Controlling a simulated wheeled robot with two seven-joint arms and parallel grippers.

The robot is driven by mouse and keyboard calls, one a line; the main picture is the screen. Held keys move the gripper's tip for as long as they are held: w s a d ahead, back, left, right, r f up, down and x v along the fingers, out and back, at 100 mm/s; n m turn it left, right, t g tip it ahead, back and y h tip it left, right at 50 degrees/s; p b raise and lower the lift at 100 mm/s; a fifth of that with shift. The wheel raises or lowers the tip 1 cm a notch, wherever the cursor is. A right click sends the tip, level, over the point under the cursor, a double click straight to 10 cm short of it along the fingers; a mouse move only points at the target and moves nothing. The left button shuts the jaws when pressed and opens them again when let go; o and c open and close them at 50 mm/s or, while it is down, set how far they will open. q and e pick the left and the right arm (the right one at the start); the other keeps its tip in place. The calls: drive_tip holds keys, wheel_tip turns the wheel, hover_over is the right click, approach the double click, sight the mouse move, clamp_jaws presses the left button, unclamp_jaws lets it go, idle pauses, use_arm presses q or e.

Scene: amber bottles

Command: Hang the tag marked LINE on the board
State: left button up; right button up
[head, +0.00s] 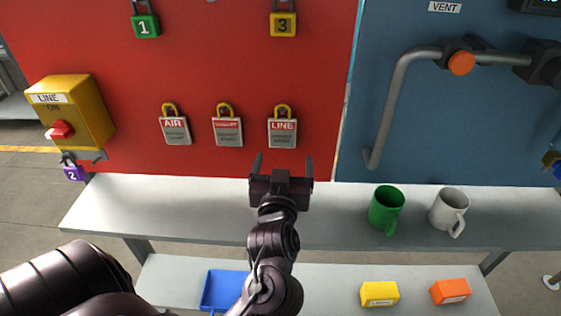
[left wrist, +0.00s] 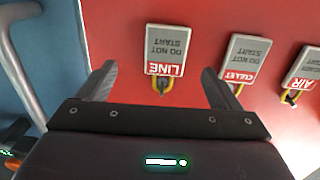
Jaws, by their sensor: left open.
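The tag marked LINE (head: 282,134) is white and grey with a red band and a yellow loop at its top. It hangs against the red board (head: 228,62), rightmost of three tags. My left gripper (head: 283,160) is open and empty, just below the tag in the head view, fingers pointing toward the board. In the left wrist view the LINE tag (left wrist: 166,52) appears upside down, beyond and between the two open fingers (left wrist: 160,85), apart from them. My right gripper is not in view.
Tags marked AIR (head: 175,131) and a hard-to-read word (head: 228,132) hang to the left. A yellow LINE switch box (head: 72,110) is further left. A green mug (head: 386,208) and white mug (head: 449,209) stand on the shelf's right; its left part is clear.

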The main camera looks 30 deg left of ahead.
sight(282, 134)
use_arm(q)
drive_tip(key=p+x, duration=0.1)
drive_tip(key=x, duration=0.3)
drive_tip(key=r+p+x, duration=0.1)
drive_tip(key=x, duration=0.2)
drive_tip(key=shift+s+a+r+p, duration=0.1)
drive_tip(key=shift+s+a+p, duration=0.1)
drive_tip(key=shift+a+p, duration=0.15)
drive_tip(key=shift+w+a, duration=0.2)
drive_tip(key=shift+w, duration=0.1)
drive_tip(key=shift+c, duration=0.2)
drive_tip(key=c, duration=1)
